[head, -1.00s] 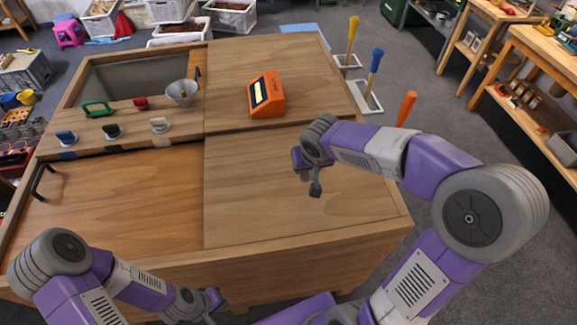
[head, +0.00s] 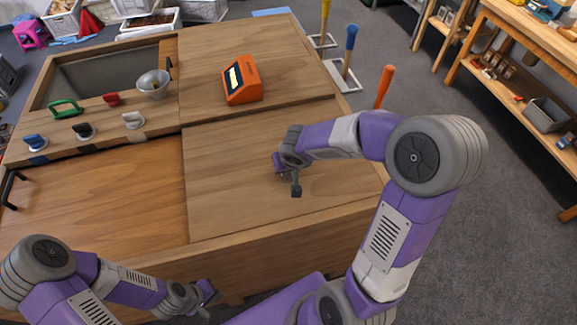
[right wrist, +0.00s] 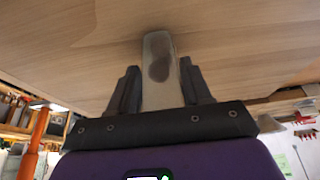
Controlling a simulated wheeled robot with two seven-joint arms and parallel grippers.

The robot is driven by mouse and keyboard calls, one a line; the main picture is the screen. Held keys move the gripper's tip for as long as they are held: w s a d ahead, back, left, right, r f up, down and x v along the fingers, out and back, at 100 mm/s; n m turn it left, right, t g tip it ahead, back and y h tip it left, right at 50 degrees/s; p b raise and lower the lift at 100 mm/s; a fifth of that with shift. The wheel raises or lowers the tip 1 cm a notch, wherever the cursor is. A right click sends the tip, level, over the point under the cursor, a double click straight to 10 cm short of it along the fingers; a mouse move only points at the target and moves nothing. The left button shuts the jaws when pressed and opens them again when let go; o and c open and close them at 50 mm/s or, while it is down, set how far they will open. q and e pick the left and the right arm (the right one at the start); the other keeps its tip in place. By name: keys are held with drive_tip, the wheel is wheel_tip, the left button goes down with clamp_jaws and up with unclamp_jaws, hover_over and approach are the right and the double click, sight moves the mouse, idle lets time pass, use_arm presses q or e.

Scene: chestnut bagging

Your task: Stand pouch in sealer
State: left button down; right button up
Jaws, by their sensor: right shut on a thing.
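A pale, see-through pouch (right wrist: 158,95) with a dark brown patch inside shows in the right wrist view. My right gripper (right wrist: 160,82) is shut on it, with one dark finger on each side. In the head view my right gripper (head: 295,184) is over the near right part of the wooden table; the pouch is hard to make out there. An orange sloped device (head: 242,80), which looks like the sealer, stands farther back, apart from the gripper. My left gripper (head: 203,293) is low at the table's near side; its finger opening is unclear.
A metal funnel or bowl (head: 153,83) stands left of the orange device. Green (head: 65,108), red and several knob-like items line the left ledge. A recessed bin (head: 110,75) lies behind them. The boards around the orange device are mostly clear.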

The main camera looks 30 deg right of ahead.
drive_tip(key=shift+f, duration=0.1)
drive_tip(key=o, duration=1.1)
